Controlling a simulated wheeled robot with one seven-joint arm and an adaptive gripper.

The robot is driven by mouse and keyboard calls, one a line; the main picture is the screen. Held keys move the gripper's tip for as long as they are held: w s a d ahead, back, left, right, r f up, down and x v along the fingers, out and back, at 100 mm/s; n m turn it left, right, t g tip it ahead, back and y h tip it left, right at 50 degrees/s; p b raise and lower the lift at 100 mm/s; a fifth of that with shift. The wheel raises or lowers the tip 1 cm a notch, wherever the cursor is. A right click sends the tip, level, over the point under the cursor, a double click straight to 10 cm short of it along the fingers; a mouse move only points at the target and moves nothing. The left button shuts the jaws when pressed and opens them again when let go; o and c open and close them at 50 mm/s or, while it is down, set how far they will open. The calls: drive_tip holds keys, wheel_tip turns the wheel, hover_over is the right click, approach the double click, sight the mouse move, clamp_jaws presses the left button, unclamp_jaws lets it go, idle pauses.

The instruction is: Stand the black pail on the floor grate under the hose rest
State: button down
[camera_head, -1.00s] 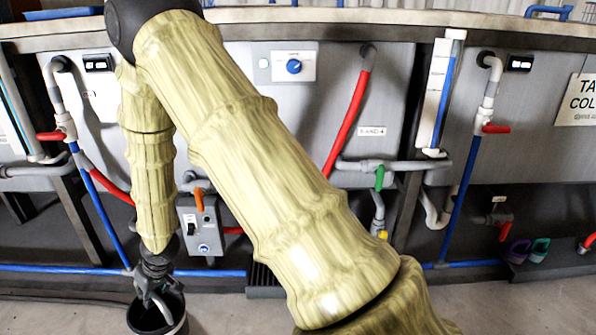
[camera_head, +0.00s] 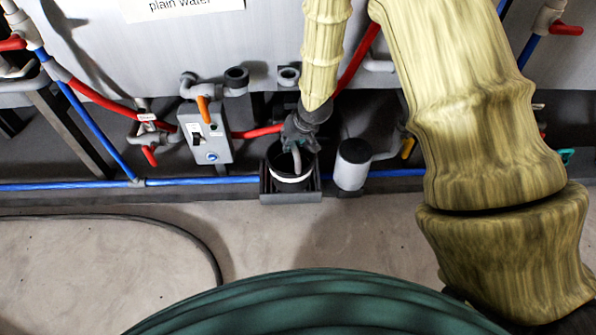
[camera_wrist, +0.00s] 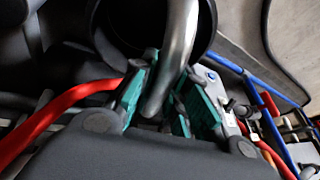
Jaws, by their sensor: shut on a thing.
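The black pail (camera_head: 291,179), with a white band, is in the middle of the head view under my gripper (camera_head: 303,137). It is upright over the dark floor grate (camera_head: 290,198) at the foot of the tanks. I cannot tell whether its base touches the grate. In the wrist view, my gripper's teal finger pads (camera_wrist: 168,105) are closed about the curved metal handle (camera_wrist: 178,45), with the pail's dark mouth (camera_wrist: 130,25) beyond. My gripper hides part of the pail's top. I cannot pick out the hose rest for certain.
A grey cylinder (camera_head: 352,165) stands close right of the pail. A control box (camera_head: 205,135) with an orange lever is to the left. A blue pipe (camera_head: 80,186) runs low along the tanks. A black hose (camera_head: 150,221) lies on the open floor.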

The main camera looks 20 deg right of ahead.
drive_tip(key=s+d+f+m+h+p, duration=0.1)
drive_tip(key=s+d+f+m+p, duration=0.2)
drive_tip(key=s+d, duration=0.5)
drive_tip(key=w+a+f+b, duration=0.2)
drive_tip(key=w+f+b, duration=0.1)
drive_tip(key=w, duration=0.5)
drive_tip(key=w+a+f+b, duration=0.3)
drive_tip(key=w+b, duration=0.2)
drive_tip(key=w, duration=0.3)
drive_tip(key=shift+a, duration=0.15)
drive_tip(key=shift+f, duration=0.2)
drive_tip(key=c, duration=1.4)
unclamp_jaws()
drive_tip(key=shift+a+p+v, duration=0.2)
drive_tip(key=shift+p+v, duration=2.05)
drive_tip(key=shift+v, duration=3.85)
